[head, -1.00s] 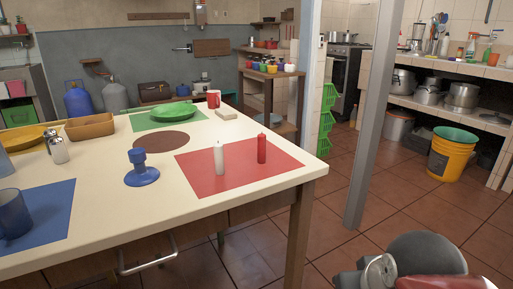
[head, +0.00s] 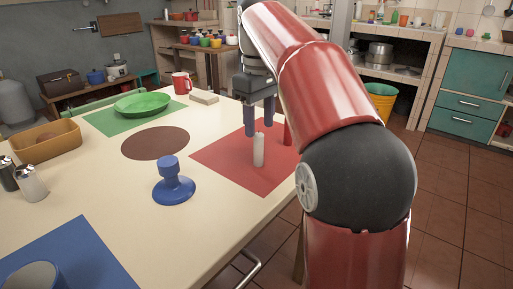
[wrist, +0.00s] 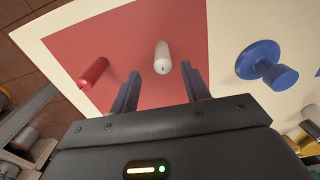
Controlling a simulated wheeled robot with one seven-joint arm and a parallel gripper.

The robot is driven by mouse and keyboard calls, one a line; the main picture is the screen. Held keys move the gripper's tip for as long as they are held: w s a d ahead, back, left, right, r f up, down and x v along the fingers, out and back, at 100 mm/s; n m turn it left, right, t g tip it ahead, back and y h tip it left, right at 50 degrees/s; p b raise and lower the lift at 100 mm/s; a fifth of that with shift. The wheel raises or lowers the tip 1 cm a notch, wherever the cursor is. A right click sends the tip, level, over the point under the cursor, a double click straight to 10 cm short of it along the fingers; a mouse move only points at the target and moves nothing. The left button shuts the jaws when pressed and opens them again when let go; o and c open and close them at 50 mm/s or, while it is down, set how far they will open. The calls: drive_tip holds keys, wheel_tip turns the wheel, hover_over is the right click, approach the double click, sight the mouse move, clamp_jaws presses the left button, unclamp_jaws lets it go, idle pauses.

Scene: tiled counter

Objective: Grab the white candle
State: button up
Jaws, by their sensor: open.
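The white candle (head: 258,150) stands upright on the red mat (head: 222,158) on the table. It also shows in the wrist view (wrist: 162,58), ahead of the gap between my fingers. My gripper (head: 260,128) points down, open and empty, with its fingertips just above and behind the candle's top in the head view. In the wrist view my two fingers (wrist: 158,82) are spread apart, and I see no contact with the candle.
A red candle (wrist: 93,73) stands on the same mat, partly hidden by my arm in the head view (head: 287,133).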

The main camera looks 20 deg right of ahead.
sight(259, 133)
drive_tip(key=f+b, duration=0.1)
drive_tip(key=f, duration=0.5)
drive_tip(key=shift+s+a+b, duration=0.15)
drive_tip(key=shift+s+b, duration=0.05)
drive_tip(key=shift+b, duration=0.15)
clamp_jaws()
